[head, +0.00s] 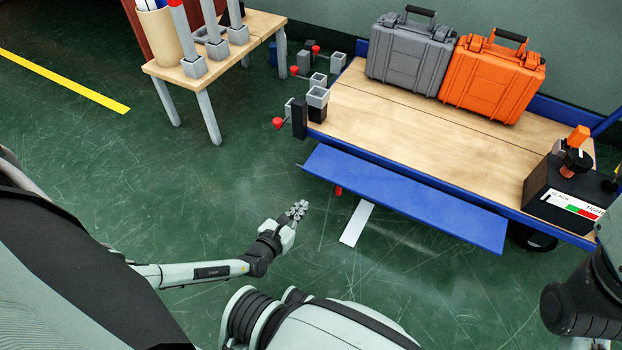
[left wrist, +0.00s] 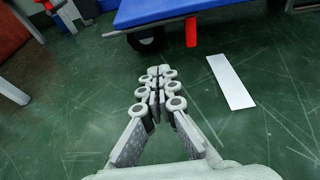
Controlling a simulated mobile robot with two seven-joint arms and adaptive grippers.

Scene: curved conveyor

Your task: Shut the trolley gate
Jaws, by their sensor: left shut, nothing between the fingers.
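The trolley (head: 415,125) has a wooden deck with a blue frame and stands at the right in the head view. Its blue gate (head: 400,195) is a long panel along the near side, swung down and outward below the deck edge. The gate's underside edge also shows at the top of the left wrist view (left wrist: 165,12), with a red tab (left wrist: 191,32) under it. My left gripper (head: 298,210) is shut and empty, low over the floor, to the left of and nearer than the gate, not touching it. My right gripper is out of view.
A grey case (head: 408,50) and an orange case (head: 490,78) stand on the deck's far side. A black box (head: 565,195) sits at its right end. A wooden table (head: 215,55) stands at the upper left. A white strip (head: 356,222) lies on the open green floor.

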